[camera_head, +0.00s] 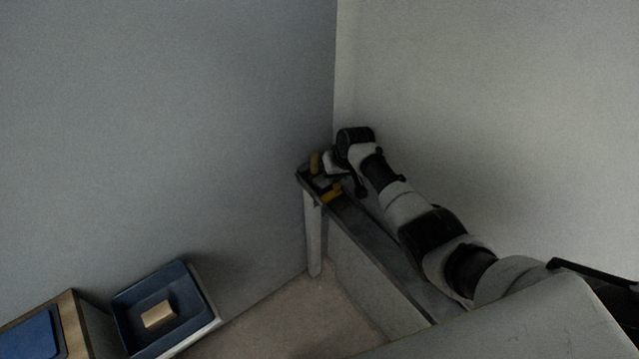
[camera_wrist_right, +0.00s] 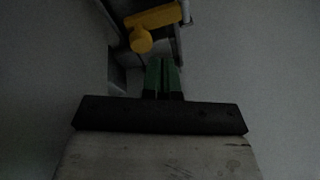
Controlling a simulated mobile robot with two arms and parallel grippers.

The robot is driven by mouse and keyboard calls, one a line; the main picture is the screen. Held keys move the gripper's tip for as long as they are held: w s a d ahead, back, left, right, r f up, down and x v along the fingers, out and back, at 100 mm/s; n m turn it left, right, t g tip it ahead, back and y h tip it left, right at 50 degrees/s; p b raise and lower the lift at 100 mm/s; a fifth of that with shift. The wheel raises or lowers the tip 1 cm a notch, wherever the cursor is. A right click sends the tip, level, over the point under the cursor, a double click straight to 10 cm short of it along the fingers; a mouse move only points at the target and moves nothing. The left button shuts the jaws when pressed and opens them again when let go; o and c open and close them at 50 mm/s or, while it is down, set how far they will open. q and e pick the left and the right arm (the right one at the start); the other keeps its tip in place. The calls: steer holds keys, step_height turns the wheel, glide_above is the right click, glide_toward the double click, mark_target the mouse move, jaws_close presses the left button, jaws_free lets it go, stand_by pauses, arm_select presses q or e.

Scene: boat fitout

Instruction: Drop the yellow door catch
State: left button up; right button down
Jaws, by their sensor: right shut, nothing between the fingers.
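Two yellow pieces show at the far end of the narrow bench in the head view: an upright one (camera_head: 315,162) at the corner and a lower one (camera_head: 331,193) nearer. I cannot tell from this view which is the door catch. My right gripper (camera_head: 330,164) is beside them, small and dark. In the right wrist view its green fingers (camera_wrist_right: 163,64) are shut together with nothing between them. A yellow bar with a rounded end (camera_wrist_right: 150,22) lies beyond the fingertips, apart from them in the picture. My left gripper is not in view.
The narrow grey bench (camera_head: 375,243) runs along the right wall into the corner. A blue tray (camera_head: 190,274) holding a tan block (camera_head: 159,314) stands at lower left, beside a wooden-edged box with a blue top (camera_head: 32,336). Floor (camera_head: 290,325) shows between tray and bench.

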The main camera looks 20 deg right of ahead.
steer(key=shift+r+p, duration=0.5)
steer(key=shift+r, duration=0.15)
steer(key=shift+f, duration=0.1)
